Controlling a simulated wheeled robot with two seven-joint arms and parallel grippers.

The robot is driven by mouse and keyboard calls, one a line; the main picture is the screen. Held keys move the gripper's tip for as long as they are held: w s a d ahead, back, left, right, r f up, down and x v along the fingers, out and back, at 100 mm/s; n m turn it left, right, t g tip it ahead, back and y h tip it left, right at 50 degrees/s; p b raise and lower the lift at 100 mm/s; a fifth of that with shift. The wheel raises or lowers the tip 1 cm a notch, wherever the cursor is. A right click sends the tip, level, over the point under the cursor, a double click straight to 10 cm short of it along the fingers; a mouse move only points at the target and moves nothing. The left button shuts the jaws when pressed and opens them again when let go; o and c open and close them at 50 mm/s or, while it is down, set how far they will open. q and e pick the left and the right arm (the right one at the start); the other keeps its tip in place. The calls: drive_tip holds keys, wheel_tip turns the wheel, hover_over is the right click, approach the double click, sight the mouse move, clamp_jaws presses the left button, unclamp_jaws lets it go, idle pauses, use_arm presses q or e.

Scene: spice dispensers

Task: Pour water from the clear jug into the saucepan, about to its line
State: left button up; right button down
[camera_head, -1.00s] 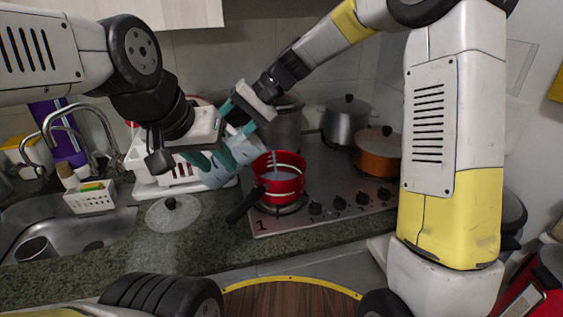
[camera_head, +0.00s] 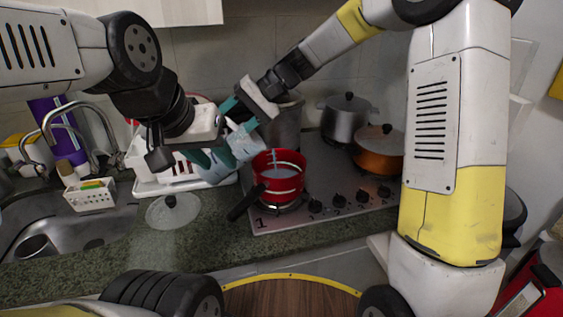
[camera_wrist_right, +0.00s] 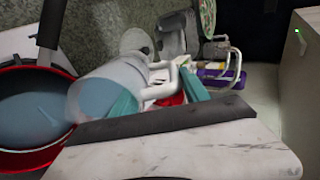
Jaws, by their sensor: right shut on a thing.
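The clear bluish jug (camera_head: 243,146) is held tilted beside and above the red saucepan (camera_head: 267,160). In the right wrist view the jug (camera_wrist_right: 100,88) leans with its mouth end over the saucepan's rim (camera_wrist_right: 62,146). Bluish water (camera_wrist_right: 30,112) lies in the pan, with a paler streak on it; I cannot tell whether a stream is falling. White marks show inside the pan. My right gripper (camera_head: 238,113) is shut on the jug's handle (camera_wrist_right: 168,84). My left gripper (camera_head: 209,158) is open and empty just left of the jug, its teal fingers partly overlapping it in view.
The saucepan stands on the stove's front left burner, its black handle (camera_head: 246,203) pointing to the front left. A grey pot (camera_head: 347,118) and an orange pot (camera_head: 379,150) stand right. A glass lid (camera_head: 173,211) lies on the counter, beside the sink (camera_head: 70,235). A white rack (camera_head: 150,182) stands behind.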

drive_tip(key=shift+w+d+r+y+p, duration=0.15)
drive_tip(key=shift+r+y+p, duration=0.15)
drive_tip(key=shift+p, duration=0.3)
idle(0.6)
